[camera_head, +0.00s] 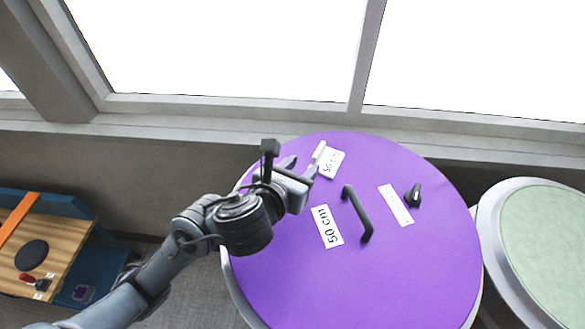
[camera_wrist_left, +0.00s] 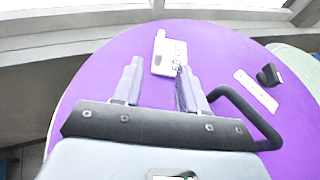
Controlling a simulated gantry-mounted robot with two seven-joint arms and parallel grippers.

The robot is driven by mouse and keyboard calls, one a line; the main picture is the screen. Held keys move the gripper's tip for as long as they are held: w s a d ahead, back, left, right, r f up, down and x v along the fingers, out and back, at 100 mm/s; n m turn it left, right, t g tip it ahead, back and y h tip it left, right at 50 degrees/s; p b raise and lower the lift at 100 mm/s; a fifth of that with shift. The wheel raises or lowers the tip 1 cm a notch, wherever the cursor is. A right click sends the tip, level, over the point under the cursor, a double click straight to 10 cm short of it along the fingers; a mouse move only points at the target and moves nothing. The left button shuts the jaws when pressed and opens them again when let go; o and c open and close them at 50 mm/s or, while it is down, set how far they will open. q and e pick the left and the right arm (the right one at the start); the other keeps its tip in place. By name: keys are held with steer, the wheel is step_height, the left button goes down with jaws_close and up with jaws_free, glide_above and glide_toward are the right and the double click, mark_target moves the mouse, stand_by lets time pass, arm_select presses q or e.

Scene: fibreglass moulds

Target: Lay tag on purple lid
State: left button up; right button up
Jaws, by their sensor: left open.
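The purple lid (camera_head: 400,270) is a large round disc beneath my left arm; it also fills much of the left wrist view (camera_wrist_left: 95,85). A white tag (camera_head: 331,162) with black print and a raised white bar at one edge lies at the lid's far side. In the left wrist view the tag (camera_wrist_left: 170,57) shows just ahead of and between the fingertips. My left gripper (camera_head: 301,167) is open and empty, its fingers pointing at the tag. Whether they touch it I cannot tell. My right gripper is in neither view.
On the lid are a flat "50 cm" label (camera_head: 327,226), a black bar handle (camera_head: 358,213), a white strip label (camera_head: 396,205) and a black knob (camera_head: 413,196). A pale green round mould (camera_head: 548,235) stands at right. A wood-topped blue bench (camera_head: 40,250) is at left.

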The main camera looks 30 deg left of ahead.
arm_select(q)
steer(key=shift+v, duration=1)
steer(key=shift+s+r+p, duration=0.25)
steer(key=shift+r+p, duration=0.1)
steer(key=shift+p, duration=0.3)
steer(key=shift+s+p, duration=0.4)
steer(key=shift+s, duration=0.1)
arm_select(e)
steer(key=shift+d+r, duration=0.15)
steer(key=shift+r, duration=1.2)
